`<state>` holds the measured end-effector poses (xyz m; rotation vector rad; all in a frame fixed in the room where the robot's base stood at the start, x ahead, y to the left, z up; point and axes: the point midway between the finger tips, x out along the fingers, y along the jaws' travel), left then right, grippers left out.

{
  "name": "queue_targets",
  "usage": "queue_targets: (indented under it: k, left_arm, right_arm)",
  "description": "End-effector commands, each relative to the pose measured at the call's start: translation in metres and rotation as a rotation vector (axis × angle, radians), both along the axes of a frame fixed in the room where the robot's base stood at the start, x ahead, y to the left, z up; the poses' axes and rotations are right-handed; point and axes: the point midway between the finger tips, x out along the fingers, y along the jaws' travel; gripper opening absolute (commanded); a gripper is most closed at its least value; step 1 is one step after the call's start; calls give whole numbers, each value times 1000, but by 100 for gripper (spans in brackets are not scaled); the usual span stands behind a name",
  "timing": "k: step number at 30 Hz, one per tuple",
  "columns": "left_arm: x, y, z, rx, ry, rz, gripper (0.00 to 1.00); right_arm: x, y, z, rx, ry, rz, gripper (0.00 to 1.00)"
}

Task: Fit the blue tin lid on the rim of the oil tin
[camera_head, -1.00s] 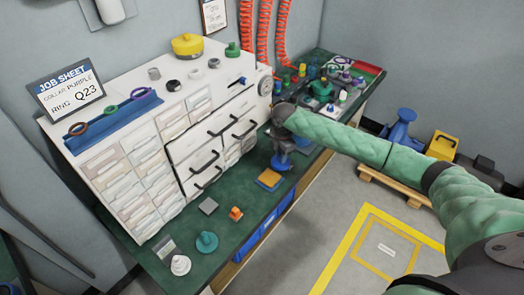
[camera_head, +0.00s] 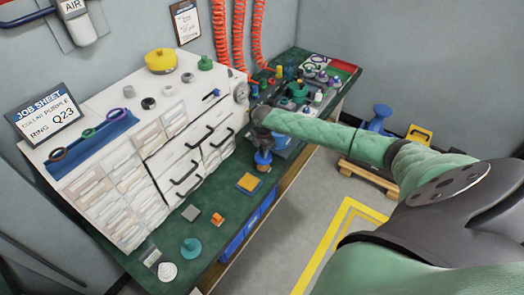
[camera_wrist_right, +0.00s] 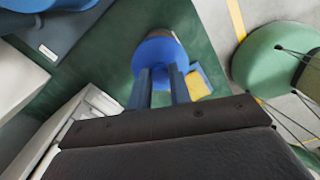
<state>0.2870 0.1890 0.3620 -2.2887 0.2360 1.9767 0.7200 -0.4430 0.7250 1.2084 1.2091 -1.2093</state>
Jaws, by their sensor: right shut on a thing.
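My right gripper (camera_head: 262,147) is shut on the blue tin lid (camera_head: 262,157), over the green bench near its front edge. In the right wrist view the lid (camera_wrist_right: 158,55) is a round blue disc between the two fingertips (camera_wrist_right: 160,76). A small orange-brown patch shows just below the lid in the head view. I cannot tell whether it is the oil tin, which I cannot clearly make out. Whether the lid touches anything beneath is hidden. My left gripper is not in view.
A blue-edged yellow pad (camera_head: 249,183) lies beside the held lid. A teal knobbed part (camera_head: 191,248), a white part (camera_head: 167,271) and a grey square (camera_head: 190,213) lie nearer. The drawer cabinet (camera_head: 125,160) stands behind; bench parts crowd the far end.

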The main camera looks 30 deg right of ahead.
Motion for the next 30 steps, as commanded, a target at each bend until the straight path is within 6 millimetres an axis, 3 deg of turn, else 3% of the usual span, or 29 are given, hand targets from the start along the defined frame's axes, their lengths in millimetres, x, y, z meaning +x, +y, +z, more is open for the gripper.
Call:
queue_targets:
  k: [8, 21, 30]
  left_arm:
    - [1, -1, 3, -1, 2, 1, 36]
    - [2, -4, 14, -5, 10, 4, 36]
    - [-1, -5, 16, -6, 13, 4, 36]
  right_arm:
    - [0, 0, -5, 0, 1, 0, 0]
    - [0, 0, -30, 0, 0, 0, 0]
    - [0, 0, -32, 0, 0, 1, 0]
